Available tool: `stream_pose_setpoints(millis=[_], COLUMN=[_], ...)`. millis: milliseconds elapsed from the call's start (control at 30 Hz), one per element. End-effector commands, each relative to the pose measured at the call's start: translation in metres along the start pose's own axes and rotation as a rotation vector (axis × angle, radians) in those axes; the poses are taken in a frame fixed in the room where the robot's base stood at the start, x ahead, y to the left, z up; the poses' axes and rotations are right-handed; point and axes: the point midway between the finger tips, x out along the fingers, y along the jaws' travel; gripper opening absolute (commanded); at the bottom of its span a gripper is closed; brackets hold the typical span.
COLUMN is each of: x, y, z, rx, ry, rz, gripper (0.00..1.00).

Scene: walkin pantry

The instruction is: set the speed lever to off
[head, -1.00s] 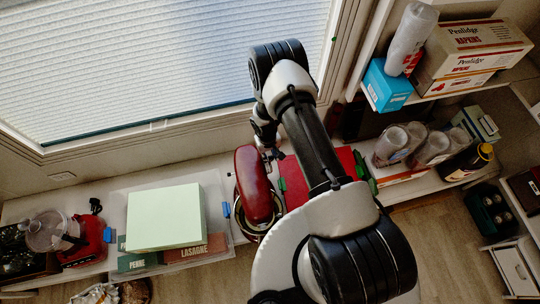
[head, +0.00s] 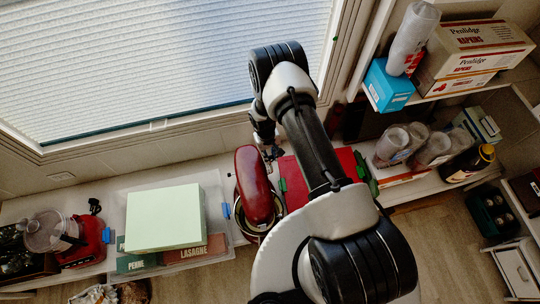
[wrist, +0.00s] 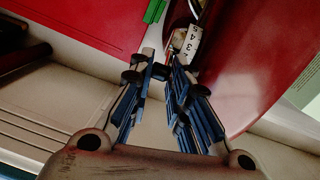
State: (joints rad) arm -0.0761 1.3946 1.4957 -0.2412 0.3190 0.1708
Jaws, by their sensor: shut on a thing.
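The red stand mixer (head: 256,188) stands on the counter below the window, with a metal bowl under its head. Its glossy red side fills the right of the wrist view (wrist: 255,60). A white speed scale with dark numerals (wrist: 193,43) shows on the mixer just beyond my fingertips. My gripper (wrist: 164,70) is at the mixer's side, its fingers shut on the speed lever, which they mostly hide. The lever's exact setting cannot be read. In the head view my gripper (head: 270,150) is small and partly hidden by my arm, beside the mixer's far end.
A pale green box (head: 165,217) lies on a clear bin left of the mixer. A red flat thing (head: 318,172) lies on the right, behind my arm. Clear jars (head: 392,143) and a dark bottle (head: 468,162) stand farther right. The window blind (head: 150,60) is behind.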

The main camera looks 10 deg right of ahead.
Motion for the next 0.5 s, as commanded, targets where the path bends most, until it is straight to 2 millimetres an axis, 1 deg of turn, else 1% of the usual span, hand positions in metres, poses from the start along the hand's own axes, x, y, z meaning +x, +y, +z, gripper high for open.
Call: stream_pose_setpoints(millis=[33,200,500], x=[0.005,0.012,0.010], y=[0.003,0.002,0.003], z=[-0.005,-0.012,-0.018], rx=[0.003,-0.008,-0.020], ry=[-0.025,-0.123,-0.251], rz=[-0.005,-0.025,-0.044], gripper=[0.00,0.00,0.00])
